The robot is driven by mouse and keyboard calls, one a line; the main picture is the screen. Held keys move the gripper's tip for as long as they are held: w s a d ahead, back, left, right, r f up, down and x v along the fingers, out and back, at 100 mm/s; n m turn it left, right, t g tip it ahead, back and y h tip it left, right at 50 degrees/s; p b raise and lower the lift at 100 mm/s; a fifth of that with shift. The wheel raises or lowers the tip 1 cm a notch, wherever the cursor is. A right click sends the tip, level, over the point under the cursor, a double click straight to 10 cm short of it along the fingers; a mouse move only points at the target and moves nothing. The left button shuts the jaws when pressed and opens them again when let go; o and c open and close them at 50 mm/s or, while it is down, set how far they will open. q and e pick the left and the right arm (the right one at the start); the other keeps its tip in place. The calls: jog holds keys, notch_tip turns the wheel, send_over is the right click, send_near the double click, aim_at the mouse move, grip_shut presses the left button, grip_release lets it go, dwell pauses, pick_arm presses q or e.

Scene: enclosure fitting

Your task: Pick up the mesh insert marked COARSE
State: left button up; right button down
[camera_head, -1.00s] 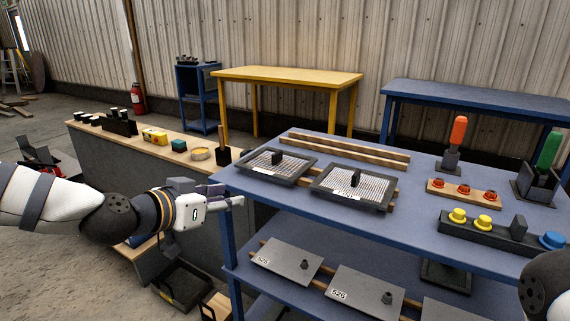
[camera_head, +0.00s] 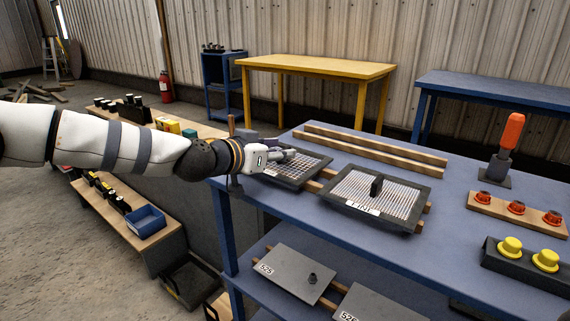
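Two mesh inserts in dark frames lie side by side on wooden strips on the blue table. The left mesh insert (camera_head: 300,176) is partly covered by my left gripper (camera_head: 288,155), whose fingers are over its middle, where its handle is hidden. I cannot tell whether the fingers touch or close on that handle. The right mesh insert (camera_head: 345,196) is fully in view, with a dark upright handle and a white label on its front edge. The label is too small to read surely, and no label shows on the left insert. My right gripper is out of view.
Wooden rails (camera_head: 375,146) lie behind the inserts. An orange-handled tool (camera_head: 511,135), red knobs on a wooden block (camera_head: 500,212) and yellow knobs (camera_head: 510,246) stand to the right. Numbered grey plates (camera_head: 285,272) lie on the lower shelf.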

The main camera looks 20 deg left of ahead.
pick_arm(q)
jog(key=shift+w+d, duration=0.1)
jog(key=shift+w, duration=0.1)
jog(key=shift+r, duration=0.1)
grip_shut()
